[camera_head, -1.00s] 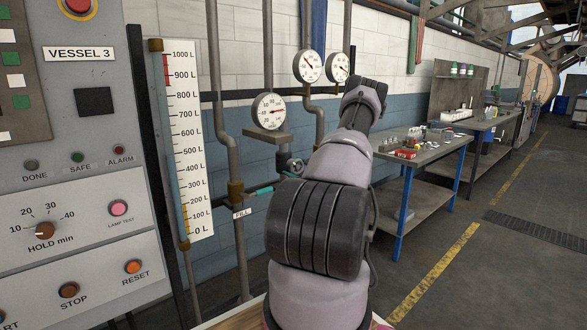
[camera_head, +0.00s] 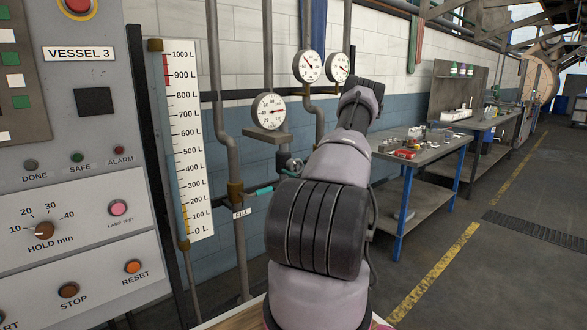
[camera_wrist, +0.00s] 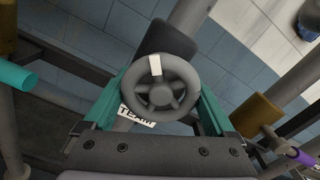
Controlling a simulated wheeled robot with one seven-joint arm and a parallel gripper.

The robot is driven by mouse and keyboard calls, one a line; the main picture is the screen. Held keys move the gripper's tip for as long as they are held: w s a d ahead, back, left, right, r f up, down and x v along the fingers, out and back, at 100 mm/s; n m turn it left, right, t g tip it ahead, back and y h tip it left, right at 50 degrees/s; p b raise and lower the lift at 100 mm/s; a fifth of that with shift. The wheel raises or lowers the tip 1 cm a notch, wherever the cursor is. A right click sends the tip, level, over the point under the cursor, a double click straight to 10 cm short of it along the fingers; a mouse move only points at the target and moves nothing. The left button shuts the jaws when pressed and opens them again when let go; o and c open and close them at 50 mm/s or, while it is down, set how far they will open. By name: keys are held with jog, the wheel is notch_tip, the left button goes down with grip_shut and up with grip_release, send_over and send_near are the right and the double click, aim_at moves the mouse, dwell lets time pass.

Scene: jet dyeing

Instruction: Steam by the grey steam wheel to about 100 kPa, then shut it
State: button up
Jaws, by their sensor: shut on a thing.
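The grey steam wheel (camera_wrist: 161,87) is in the middle of the wrist view, with a white mark on its rim near the top. A partly hidden label (camera_wrist: 137,116) reading "TEAM" is below it. My gripper (camera_wrist: 161,95) has its teal fingers on both sides of the wheel, shut on its rim. In the head view my own arm covers most of the wheel area.
The VESSEL 3 panel (camera_head: 80,120) and the litre scale (camera_head: 185,140) stand at left. A pipe labelled FILL (camera_head: 241,212) is near my arm. A workbench (camera_head: 425,158) with small items is at right, with open floor beyond it.

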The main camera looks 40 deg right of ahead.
jog(key=m, duration=0.4)
jog(key=shift+a, duration=0.15)
jog(key=shift+m, duration=2)
jog(key=o, duration=1)
jog(key=shift+o, duration=0.2)
jog(key=shift+s, duration=0.1)
jog(key=s, duration=1)
jog(key=shift+s+d, duration=0.35)
